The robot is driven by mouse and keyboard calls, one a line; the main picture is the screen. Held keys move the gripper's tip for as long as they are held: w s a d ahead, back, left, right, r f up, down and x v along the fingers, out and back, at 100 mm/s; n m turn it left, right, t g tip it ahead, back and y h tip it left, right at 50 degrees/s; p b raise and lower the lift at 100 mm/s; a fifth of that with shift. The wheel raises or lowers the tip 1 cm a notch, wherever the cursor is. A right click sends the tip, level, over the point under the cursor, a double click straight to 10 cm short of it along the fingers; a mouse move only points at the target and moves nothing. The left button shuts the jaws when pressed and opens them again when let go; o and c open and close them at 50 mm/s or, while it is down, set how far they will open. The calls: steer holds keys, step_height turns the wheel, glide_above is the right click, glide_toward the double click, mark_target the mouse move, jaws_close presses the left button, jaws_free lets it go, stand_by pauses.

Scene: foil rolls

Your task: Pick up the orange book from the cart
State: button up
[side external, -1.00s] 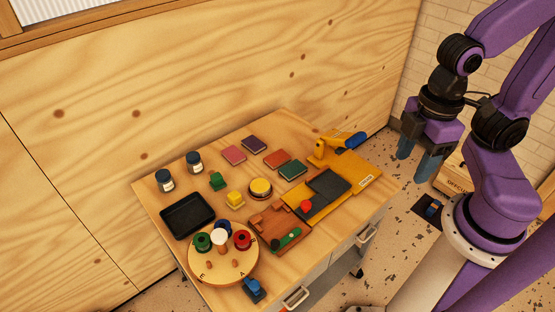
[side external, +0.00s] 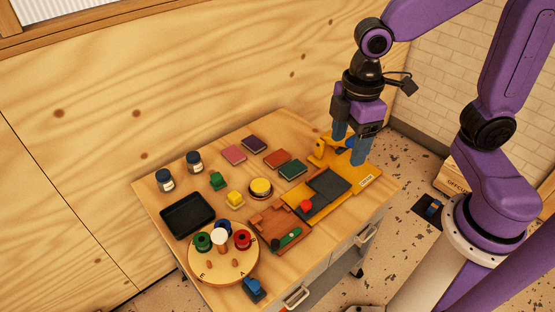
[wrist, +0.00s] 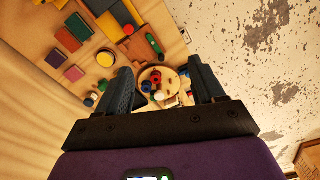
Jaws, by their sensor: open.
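The orange book (side external: 277,158) lies flat on the wooden cart top (side external: 215,165), between a dark purple book and a dark green book. It also shows near the upper left of the wrist view (wrist: 67,39). My gripper (side external: 349,142) hangs above the right end of the cart, over the yellow stamping press (side external: 322,148), to the right of the book and apart from it. In the wrist view my gripper (wrist: 163,86) has its fingers spread with nothing held between them. It hides part of the press in the side view.
A pink book (side external: 233,155) lies nearby. A black tray (side external: 187,215), two jars, small stamps and a round board (side external: 222,262) with foil rolls fill the left and front. A wooden wall stands behind the cart. Bare wood shows left of the books.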

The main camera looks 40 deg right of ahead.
steer(key=w+a+f+n, duration=0.1)
steer(key=w+a+f, duration=0.15)
steer(key=w, duration=1.05)
steer(key=n, duration=0.3)
glide_above(277, 157)
step_height(277, 157, down, 14)
step_height(277, 157, down, 17)
steer(key=shift+s+f, duration=0.1)
steer(key=shift+f, duration=0.1)
steer(key=c, duration=0.7)
steer(key=shift+r, duration=0.2)
